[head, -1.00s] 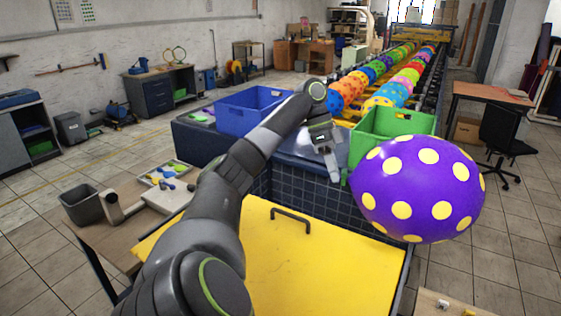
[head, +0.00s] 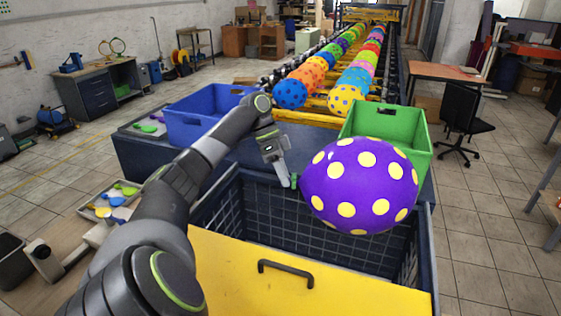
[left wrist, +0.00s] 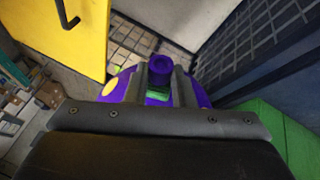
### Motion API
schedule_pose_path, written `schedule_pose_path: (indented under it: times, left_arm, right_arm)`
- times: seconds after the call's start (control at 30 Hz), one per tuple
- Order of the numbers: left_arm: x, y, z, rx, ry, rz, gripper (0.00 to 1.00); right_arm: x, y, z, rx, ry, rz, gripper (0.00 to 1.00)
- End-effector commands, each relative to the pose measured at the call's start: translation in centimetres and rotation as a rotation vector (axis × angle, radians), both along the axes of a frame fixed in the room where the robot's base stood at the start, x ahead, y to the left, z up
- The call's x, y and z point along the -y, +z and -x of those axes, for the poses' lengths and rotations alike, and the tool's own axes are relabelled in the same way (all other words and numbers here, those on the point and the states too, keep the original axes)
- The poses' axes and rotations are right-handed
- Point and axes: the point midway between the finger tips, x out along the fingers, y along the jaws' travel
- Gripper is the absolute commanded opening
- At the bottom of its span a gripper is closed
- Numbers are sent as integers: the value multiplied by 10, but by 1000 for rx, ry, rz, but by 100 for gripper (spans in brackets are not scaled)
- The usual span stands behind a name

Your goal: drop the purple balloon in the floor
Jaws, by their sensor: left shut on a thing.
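The purple balloon (head: 350,190) with yellow dots is large and inflated. It hangs in the air in front of the green crate, over the dark mesh-sided bin. My left gripper (head: 293,181) is shut on its neck at the balloon's left side. In the left wrist view the purple neck (left wrist: 160,68) sits between the fingers, and the balloon's body shows behind them, largely hidden. The floor (head: 490,240) is grey tile, open to the right of the bin. My right gripper is not in view.
The green crate (head: 415,135) and a blue crate (head: 190,125) stand on the dark counter. A yellow panel with a handle (head: 285,270) fronts the mesh bin (head: 275,215). A conveyor of balloons (head: 345,65) runs behind. A black chair (head: 465,115) stands right.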

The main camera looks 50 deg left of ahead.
Motion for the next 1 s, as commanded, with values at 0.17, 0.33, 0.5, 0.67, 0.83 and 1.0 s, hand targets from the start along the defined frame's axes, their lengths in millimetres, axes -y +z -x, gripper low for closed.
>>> schedule_pose_path:
  times: [0.17,0.33,0.5,0.67,0.83,1.0]
  left_arm:
    - [0,-16,0,-2,2,1,4]
    - [0,-36,0,-3,2,2,4]
    - [0,-52,0,-1,1,1,4]
    - [0,-56,0,-1,2,0,4]
    - [0,-55,0,0,1,0,25]
    - [0,-55,0,0,1,0,47]
  right_arm:
    - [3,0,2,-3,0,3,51]
    - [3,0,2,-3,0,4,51]
    - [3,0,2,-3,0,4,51]
    - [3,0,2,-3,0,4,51]
    - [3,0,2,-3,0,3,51]
    - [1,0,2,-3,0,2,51]
